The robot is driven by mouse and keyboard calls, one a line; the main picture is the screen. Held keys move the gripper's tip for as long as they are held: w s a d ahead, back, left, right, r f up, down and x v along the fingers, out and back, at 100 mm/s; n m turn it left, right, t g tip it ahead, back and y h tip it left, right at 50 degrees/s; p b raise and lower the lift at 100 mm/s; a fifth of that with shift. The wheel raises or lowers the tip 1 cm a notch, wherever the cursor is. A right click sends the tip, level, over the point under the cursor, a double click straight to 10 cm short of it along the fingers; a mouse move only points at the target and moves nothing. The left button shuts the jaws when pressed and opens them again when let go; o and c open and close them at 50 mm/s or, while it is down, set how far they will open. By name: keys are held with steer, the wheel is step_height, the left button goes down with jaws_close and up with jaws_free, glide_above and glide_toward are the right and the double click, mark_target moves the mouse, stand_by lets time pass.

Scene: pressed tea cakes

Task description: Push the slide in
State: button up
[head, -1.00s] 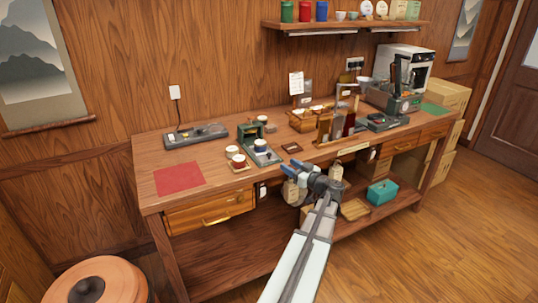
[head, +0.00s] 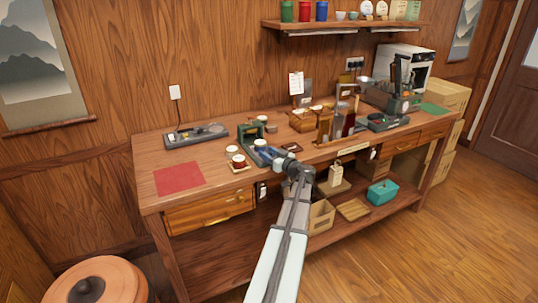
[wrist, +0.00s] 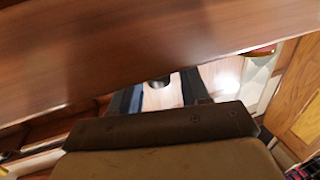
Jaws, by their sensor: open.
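The green device (head: 248,132) stands on the bench left of its middle. In the earlier head frame a grey slide plate carrying a dark cup with a white top reaches from it toward the front edge. Now the cup's white top (head: 260,143) shows just above my fingers, and most of the slide is hidden. My gripper (head: 266,154) is open at the front of the device; I cannot tell whether it touches the slide. In the wrist view my fingers (wrist: 162,92) are apart, with a small dark round part (wrist: 158,82) between them, its identity unclear.
Two white-topped cups stand left of the slide, the nearer one red (head: 238,161). A red mat (head: 179,178) and a grey strip device (head: 196,135) lie farther left. A wooden rack (head: 325,127) with tools stands to the right. The bench's front edge runs below my gripper.

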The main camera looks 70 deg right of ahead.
steer(key=shift+c, duration=0.2)
jaws_close()
steer(key=shift+d, duration=0.1)
stand_by(0.4)
